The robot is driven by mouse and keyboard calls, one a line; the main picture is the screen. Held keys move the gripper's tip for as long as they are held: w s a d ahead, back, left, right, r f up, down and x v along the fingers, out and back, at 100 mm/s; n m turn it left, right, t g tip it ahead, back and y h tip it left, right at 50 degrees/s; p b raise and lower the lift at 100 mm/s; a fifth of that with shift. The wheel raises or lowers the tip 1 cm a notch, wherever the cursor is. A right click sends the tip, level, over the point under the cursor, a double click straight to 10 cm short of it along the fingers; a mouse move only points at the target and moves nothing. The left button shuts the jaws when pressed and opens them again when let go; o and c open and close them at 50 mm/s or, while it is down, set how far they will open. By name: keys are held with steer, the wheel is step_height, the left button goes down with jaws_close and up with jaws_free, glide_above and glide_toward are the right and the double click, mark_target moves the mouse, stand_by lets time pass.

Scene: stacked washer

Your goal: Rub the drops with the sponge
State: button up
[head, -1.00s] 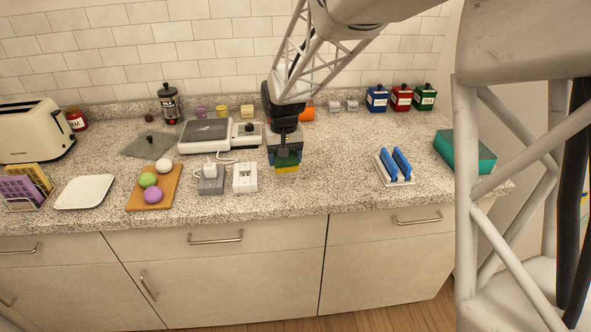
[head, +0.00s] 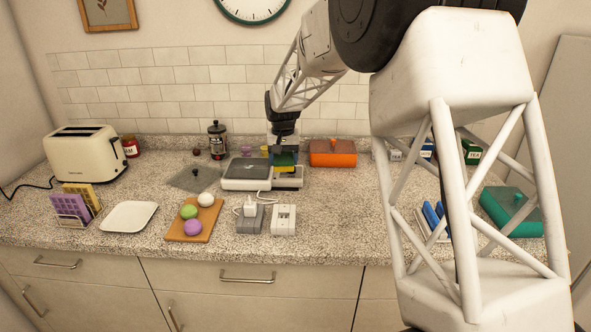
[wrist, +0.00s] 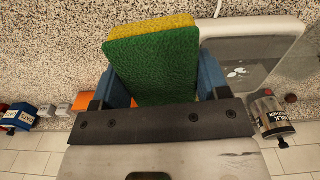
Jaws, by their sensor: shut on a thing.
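My gripper (head: 284,162) is shut on a sponge (wrist: 152,62), which has a green face and a yellow layer. The sponge sits between the blue fingers in the wrist view. In the head view the sponge (head: 285,158) is above the right side of a scale-like appliance (head: 247,172) at the back of the counter. In the wrist view the appliance's pale-rimmed dark plate (wrist: 262,50) lies to the right of the sponge. Small whitish drops (wrist: 238,72) show on it, apart from the sponge. Whether the sponge touches the appliance is unclear.
An orange box (head: 333,153) stands right of my gripper, and a dark press (head: 217,140) stands to the left. A plug with a cord (head: 250,207) and a white socket block (head: 284,220) lie in front. A board (head: 194,222) with balls is front left.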

steer(key=w+a+r, duration=0.1)
steer(key=w+a, duration=0.9)
steer(key=a, duration=0.1)
steer(key=shift+w+a, duration=0.15)
steer(key=shift+a, duration=0.25)
